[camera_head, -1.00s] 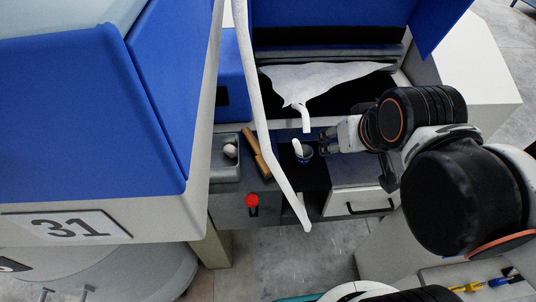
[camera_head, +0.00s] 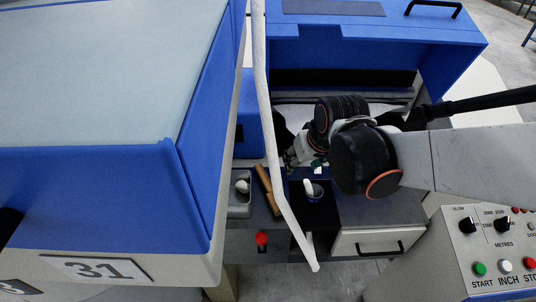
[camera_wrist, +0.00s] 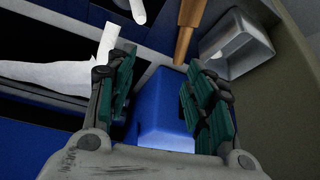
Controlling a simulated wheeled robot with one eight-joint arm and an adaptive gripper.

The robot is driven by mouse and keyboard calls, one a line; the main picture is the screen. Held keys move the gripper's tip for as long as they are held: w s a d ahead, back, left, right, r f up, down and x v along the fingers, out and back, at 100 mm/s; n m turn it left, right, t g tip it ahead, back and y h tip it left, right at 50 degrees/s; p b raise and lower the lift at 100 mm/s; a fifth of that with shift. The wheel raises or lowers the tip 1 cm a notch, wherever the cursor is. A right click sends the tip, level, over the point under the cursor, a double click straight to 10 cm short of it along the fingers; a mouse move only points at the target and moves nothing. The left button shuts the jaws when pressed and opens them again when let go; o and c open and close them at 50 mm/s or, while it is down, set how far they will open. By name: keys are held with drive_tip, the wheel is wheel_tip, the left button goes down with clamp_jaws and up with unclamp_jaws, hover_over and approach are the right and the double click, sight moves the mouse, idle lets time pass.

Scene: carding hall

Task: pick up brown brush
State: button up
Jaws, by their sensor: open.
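In the wrist view, part of the brush (camera_wrist: 189,28) shows at the top, cut by the frame edge, beyond the fingertips. My gripper (camera_head: 297,160) is behind the shelf, up and to the right of the brush, and apart from it. In the wrist view my gripper (camera_wrist: 160,85) has its green-padded fingers spread wide with nothing held between them.
The grey tray (camera_head: 240,209) holds pale round things. A pale slanted bar (camera_head: 272,140) crosses in front of the shelf near the brush. A red knob (camera_head: 262,238), white drawer (camera_head: 375,243) and control panel (camera_head: 500,255) are nearby.

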drive_tip(key=w+a+f+n, duration=0.1)
drive_tip(key=w+a+f, duration=0.2)
drive_tip(key=a+f, duration=0.1)
drive_tip(key=g+b, duration=0.1)
drive_tip(key=b, duration=0.4)
hover_over(269, 184)
drive_tip(key=s, duration=0.3)
drive_tip(key=shift+n, duration=0.4)
drive_tip(key=f, duration=0.9)
drive_tip(key=shift+d+f, duration=0.3)
drive_tip(key=shift+d, duration=0.05)
drive_tip(key=shift+w+b+x, duration=0.15)
drive_tip(key=shift+b+x, duration=0.8)
drive_tip(key=shift+x, duration=0.7)
drive_tip(key=shift+w+b+x, duration=0.1)
drive_tip(key=shift+b+x, duration=0.8)
drive_tip(key=shift+x, duration=0.75)
drive_tip(key=shift+r, duration=0.15)
drive_tip(key=shift+c, duration=0.5)
clamp_jaws()
